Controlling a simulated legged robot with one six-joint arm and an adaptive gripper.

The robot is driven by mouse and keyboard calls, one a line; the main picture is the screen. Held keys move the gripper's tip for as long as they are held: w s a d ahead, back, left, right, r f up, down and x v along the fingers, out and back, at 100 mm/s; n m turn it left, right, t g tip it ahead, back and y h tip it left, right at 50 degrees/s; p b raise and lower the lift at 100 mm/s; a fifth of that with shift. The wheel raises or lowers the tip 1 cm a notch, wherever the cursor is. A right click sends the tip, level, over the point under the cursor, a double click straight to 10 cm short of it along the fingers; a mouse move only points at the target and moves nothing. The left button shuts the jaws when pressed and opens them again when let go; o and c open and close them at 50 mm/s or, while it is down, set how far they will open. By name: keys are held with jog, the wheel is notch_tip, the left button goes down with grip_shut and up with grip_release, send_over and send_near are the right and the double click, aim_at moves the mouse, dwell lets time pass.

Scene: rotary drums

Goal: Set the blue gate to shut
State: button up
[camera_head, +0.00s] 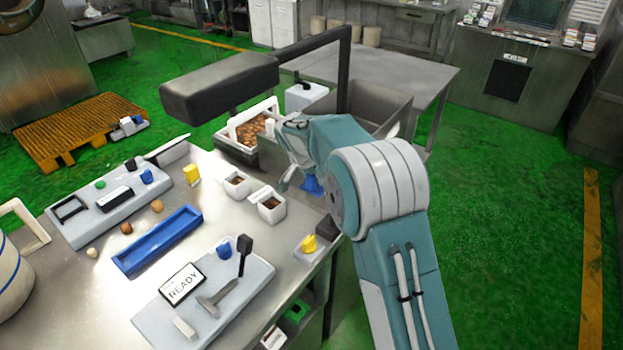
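A small blue part (312,184) shows just below my gripper (291,181), by the table's right edge. It may be the blue gate, but my arm and gripper hide much of it, and I cannot tell its position. My gripper points down close beside it. I cannot tell whether they touch or whether the fingers are open. Other blue things are a round knob (147,176) on the far grey panel, a knob (224,246) on the near panel and a long blue tray (160,240) on the table.
The near panel (160,325) carries a READY display (182,284) and upright levers. Two small white boxes with brown contents (238,184) (271,205) stand near my gripper. Yellow knobs (191,173) (309,243) stand nearby. A dark padded beam (220,87) overhangs behind. Green floor at right is clear.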

jog(key=shift+r, duration=0.1)
dwell(0.3)
jog(key=v, duration=1.1)
jog(key=shift+r, duration=0.3)
jog(key=shift+s+a, duration=0.1)
jog(key=shift+a, duration=0.05)
